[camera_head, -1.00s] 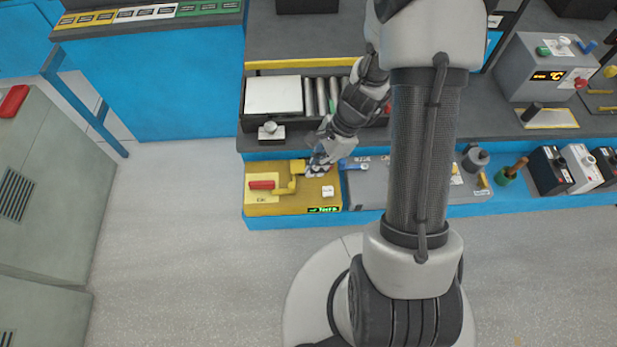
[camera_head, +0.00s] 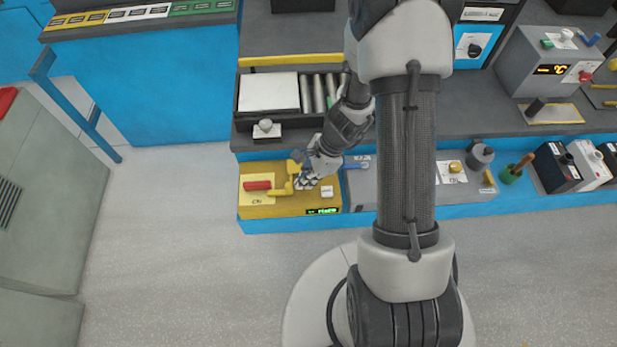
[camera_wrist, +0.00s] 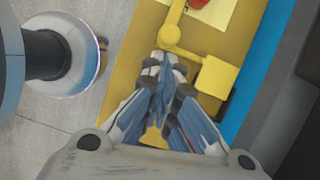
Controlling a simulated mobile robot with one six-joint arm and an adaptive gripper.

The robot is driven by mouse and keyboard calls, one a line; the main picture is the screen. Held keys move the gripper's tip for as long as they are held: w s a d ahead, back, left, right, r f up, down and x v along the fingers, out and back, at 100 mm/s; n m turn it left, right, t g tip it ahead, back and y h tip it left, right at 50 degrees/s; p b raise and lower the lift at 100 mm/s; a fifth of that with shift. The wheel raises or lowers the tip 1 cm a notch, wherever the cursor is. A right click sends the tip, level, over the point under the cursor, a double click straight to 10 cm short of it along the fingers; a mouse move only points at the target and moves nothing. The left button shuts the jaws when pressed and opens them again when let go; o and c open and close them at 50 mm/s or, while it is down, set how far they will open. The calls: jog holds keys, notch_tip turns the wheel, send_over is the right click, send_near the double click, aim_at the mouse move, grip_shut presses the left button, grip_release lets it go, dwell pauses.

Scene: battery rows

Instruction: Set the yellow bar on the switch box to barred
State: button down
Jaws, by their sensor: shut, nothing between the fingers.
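The switch box (camera_head: 312,206) is a low yellow box on the blue-fronted bench in the head view. It carries a red handle (camera_head: 257,185) on a pale plate, a white button (camera_head: 327,191) and a small green-lit display (camera_head: 321,211), too small to read. The yellow bar (camera_head: 283,192) lies beside the red handle. In the wrist view the bar (camera_wrist: 171,35) has a round knob just beyond my fingertips, and a yellow block (camera_wrist: 214,76) stands to their right. My gripper (camera_head: 303,183) is shut and empty, low over the box, close to the bar. Whether it touches is unclear.
A grey panel (camera_head: 362,186) with a blue lever adjoins the box on the right. Behind it are a roller tray (camera_head: 268,92) and a small knobbed block (camera_head: 267,130). Grey cabinets (camera_head: 50,190) stand at the left. The floor in front is clear.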

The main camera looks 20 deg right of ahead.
jog(key=shift+a, duration=0.1)
jog(key=a, duration=0.1)
jog(key=w+a, duration=0.1)
jog(key=shift+a, duration=0.4)
jog(key=shift+d, duration=0.1)
jog(key=shift+r, duration=0.15)
